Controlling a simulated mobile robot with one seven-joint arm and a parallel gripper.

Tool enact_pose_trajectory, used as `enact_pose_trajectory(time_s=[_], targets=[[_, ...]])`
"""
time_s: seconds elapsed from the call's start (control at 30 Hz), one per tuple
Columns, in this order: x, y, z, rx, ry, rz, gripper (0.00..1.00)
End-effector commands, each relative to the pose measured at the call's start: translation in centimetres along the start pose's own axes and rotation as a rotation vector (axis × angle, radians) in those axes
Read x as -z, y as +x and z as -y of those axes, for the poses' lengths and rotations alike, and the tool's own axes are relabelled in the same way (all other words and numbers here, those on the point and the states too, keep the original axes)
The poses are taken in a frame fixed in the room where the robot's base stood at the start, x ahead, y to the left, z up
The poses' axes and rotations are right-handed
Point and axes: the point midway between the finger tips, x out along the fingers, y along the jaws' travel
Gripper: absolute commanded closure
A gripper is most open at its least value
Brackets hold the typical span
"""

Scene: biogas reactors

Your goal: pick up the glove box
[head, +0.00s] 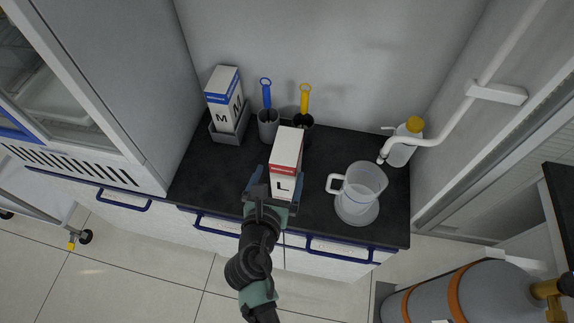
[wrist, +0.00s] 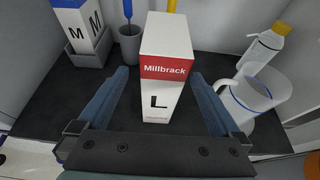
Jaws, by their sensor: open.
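One glove box, white with a red band and a letter L (head: 287,160), stands upright on the black counter in the head view. In the wrist view this box (wrist: 166,70) stands between my two blue fingers, with a gap on each side. My gripper (wrist: 160,100) is open around it. A second glove box, white with a blue band and a letter M (head: 224,95), stands in a grey holder (head: 231,133) at the back left.
The counter (head: 200,185) is clear at left.

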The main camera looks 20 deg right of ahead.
Motion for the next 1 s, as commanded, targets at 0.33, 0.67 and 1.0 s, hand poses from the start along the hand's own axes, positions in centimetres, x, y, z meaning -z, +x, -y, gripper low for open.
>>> enact_pose_trajectory(time_s=[0.33,0.67,1.0], targets=[[-0.2,2.8,0.1,0.001,0.002,0.000,0.00],[-0.5,6.9,0.5,0.001,0.004,0.001,0.00],[-0.5,7.7,0.5,0.000,0.003,0.001,0.00]])
